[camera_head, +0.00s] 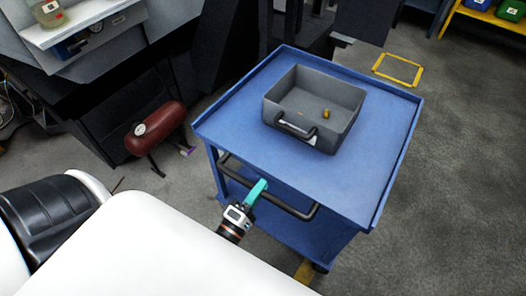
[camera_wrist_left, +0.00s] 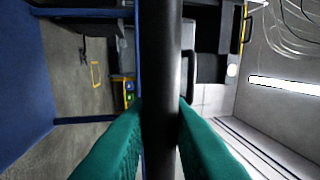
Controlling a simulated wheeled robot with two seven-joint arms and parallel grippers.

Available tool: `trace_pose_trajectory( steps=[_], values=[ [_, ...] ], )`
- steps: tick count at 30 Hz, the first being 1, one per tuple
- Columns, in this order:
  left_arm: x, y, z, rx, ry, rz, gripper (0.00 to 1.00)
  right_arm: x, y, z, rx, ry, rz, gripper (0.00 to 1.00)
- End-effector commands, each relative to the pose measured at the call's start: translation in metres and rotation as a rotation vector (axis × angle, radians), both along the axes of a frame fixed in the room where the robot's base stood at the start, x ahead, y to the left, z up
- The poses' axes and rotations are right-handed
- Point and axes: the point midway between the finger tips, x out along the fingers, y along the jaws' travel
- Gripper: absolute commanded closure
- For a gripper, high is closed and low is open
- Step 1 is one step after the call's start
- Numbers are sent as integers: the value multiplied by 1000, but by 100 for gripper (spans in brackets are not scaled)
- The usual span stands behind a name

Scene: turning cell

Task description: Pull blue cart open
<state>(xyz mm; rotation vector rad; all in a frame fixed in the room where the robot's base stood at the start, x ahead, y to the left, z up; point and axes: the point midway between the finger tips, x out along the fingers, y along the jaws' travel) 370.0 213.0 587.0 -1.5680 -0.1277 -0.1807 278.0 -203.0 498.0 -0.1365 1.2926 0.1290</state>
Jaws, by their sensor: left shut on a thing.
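The blue cart (camera_head: 240,128) stands in the middle of the head view. Its black handle bar (camera_head: 298,212) runs along the side nearest me and also crosses the left wrist view (camera_wrist_left: 160,60) from top to bottom. My left gripper (camera_head: 258,188), with teal fingers, is shut on this bar near its left part. In the left wrist view the teal fingers (camera_wrist_left: 160,125) lie on both sides of the bar. My right gripper is in neither view.
A grey bin (camera_head: 345,100) with a small brass-coloured piece (camera_head: 326,113) inside sits on the cart top. A dark red tank (camera_head: 155,130) with a gauge stands left of the cart. A yellow floor frame (camera_head: 398,70) lies behind it. Floor to the right is clear.

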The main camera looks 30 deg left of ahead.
Motion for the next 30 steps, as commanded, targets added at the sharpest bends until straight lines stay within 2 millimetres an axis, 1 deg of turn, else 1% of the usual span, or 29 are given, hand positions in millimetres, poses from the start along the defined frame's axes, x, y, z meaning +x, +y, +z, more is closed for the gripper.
trace_pose_trajectory(
  steps=[10, 11, 12, 14, 23, 26, 29, 30],
  values=[
    [-1, 0, -1, 1, 3, -1, 100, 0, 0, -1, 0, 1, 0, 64],
    [-1, 0, -1, 1, 3, -1, 79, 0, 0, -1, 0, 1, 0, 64],
    [-1, 0, -1, 0, 3, -1, 72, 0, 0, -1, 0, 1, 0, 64],
    [-1, 0, -1, 0, 2, -1, 63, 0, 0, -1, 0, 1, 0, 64],
    [-2, 0, -1, 0, 1, 0, 63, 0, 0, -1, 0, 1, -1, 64],
    [-10, 0, -3, 0, 3, -1, 63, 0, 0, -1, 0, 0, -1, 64],
    [-26, 1, -6, 0, 5, -1, 63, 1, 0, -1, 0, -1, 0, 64],
    [-34, 1, -8, 2, 7, -2, 63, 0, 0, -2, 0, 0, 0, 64]
  ],
)
